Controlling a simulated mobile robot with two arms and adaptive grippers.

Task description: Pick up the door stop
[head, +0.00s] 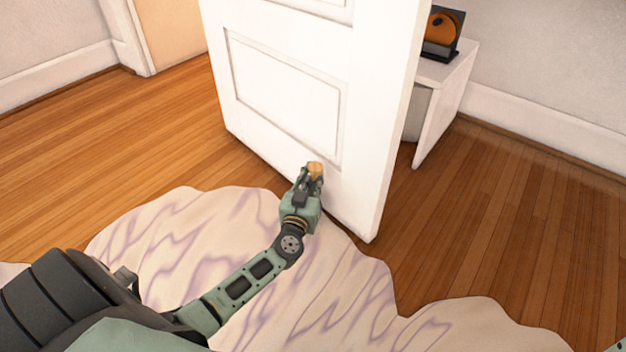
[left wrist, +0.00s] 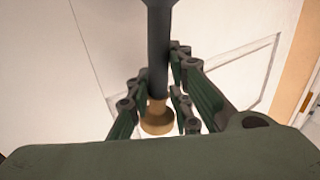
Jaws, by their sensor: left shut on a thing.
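The door stop (head: 316,168) is a small tan piece at the tip of my left gripper (head: 309,177), in front of the lower part of the white door. In the left wrist view the tan door stop (left wrist: 157,121) sits between the two fingers of my left gripper (left wrist: 158,108), which are shut on it. A dark rod (left wrist: 157,50) runs up from the tan piece in that view; I cannot tell if it is part of the door stop. The fingers hide some of it. My right gripper is not in view.
The white panelled door (head: 290,95) stands right behind the gripper. A pale wavy-edged rug (head: 170,240) lies below my arm. A white side table (head: 445,95) with a black and orange object (head: 441,33) stands behind the door. Wood floor (head: 500,220) is clear at the right.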

